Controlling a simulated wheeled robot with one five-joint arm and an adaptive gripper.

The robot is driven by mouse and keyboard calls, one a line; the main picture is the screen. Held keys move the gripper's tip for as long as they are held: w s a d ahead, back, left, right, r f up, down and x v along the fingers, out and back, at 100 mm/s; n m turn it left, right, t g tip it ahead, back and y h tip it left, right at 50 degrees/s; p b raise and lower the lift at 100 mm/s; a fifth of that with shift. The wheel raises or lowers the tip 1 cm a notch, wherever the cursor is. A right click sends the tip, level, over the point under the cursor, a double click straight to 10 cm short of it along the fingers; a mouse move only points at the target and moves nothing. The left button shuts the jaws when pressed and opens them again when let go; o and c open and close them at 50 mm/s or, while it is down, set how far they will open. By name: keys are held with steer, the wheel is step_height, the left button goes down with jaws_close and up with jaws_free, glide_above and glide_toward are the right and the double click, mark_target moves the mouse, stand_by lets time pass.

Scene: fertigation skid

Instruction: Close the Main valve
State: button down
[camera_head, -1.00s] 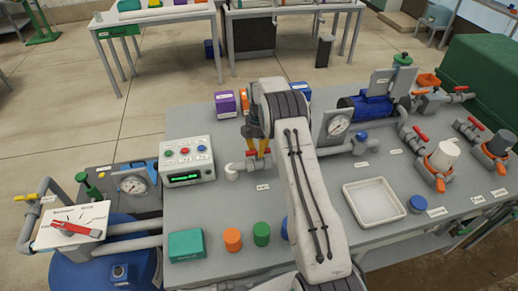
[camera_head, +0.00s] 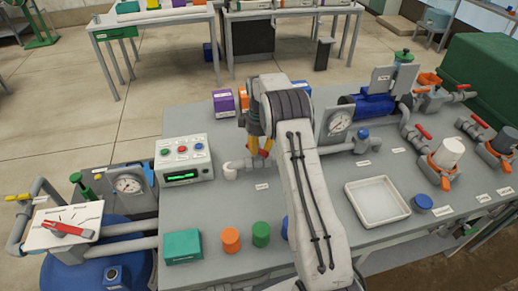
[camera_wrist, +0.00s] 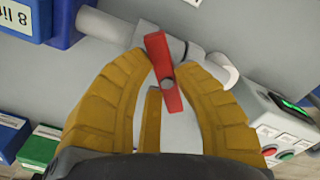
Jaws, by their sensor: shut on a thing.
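The red valve handle (camera_wrist: 158,52) sits on a grey pipe fitting (camera_wrist: 110,27) in the wrist view, lying at a steep angle across the pipe line. My gripper (camera_wrist: 166,62) has its yellow fingers on both sides of the handle and is shut on it. In the head view my gripper (camera_head: 259,146) reaches down to this valve at the back left of the grey bench. The fingers and my arm hide most of the handle there. A white pipe elbow (camera_head: 231,170) shows just left of it. The label (camera_head: 262,186) in front is too small to read.
Purple (camera_head: 224,103) and other boxes stand close behind. Several coloured caps, a teal box (camera_head: 183,246) and a white tray (camera_head: 376,202) lie toward the front.

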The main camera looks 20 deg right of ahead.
mark_target(259, 149)
steer(key=m, duration=0.4)
steer(key=shift+s+a+f+m+b, duration=0.1)
steer(key=shift+s+m+b, duration=0.1)
steer(key=shift+m+b, duration=0.15)
steer(key=shift+s+m, duration=0.1)
steer(key=shift+m, duration=1.75)
steer(key=c, duration=0.9)
jaws_free()
steer(key=shift+a, duration=0.1)
steer(key=shift+c, duration=0.2)
step_height(259, 149, up, 12)
